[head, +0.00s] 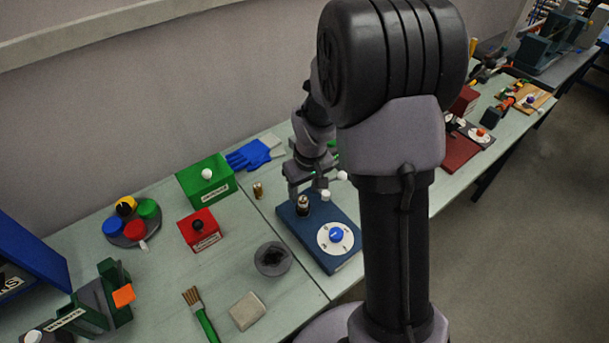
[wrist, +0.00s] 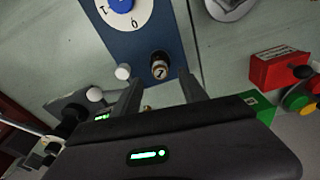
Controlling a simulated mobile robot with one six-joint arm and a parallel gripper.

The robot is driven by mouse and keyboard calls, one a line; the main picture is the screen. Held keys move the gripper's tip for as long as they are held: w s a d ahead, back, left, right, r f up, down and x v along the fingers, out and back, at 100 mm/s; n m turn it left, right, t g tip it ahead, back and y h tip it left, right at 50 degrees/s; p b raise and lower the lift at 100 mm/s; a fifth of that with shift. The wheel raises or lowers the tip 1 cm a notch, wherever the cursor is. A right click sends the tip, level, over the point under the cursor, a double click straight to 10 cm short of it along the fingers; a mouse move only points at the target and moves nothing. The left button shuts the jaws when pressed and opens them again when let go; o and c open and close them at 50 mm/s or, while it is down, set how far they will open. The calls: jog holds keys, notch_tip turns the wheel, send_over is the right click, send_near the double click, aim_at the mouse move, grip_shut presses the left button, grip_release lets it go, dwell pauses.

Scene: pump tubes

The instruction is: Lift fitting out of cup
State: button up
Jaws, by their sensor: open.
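A small brass-coloured fitting (wrist: 159,71) stands in a dark round cup (wrist: 160,57) on a blue base plate (wrist: 144,44). In the head view the fitting and cup (head: 303,205) show on the left part of the blue plate (head: 343,263). My gripper (wrist: 162,79) is open, with its two fingers apart near the fitting, one to either side of it in the wrist view. In the head view my gripper (head: 303,184) is just above and behind the cup. I cannot tell whether the fingers touch the fitting.
Another brass piece (head: 258,190) stands on the table to the left. A grey bowl (head: 273,259), red box (head: 200,229) and green box (head: 207,178) are nearby.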

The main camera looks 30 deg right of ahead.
aim_at(303, 199)
jog(key=f, duration=0.3)
jog(key=w+f+b, duration=0.1)
jog(key=f, duration=0.1)
jog(key=shift+f, duration=0.2)
jog(key=shift+s, duration=0.1)
grip_shut()
jog(key=shift+r, duration=0.1)
jog(key=shift+r+p, duration=2.15)
jog(key=shift+r, duration=0.8)
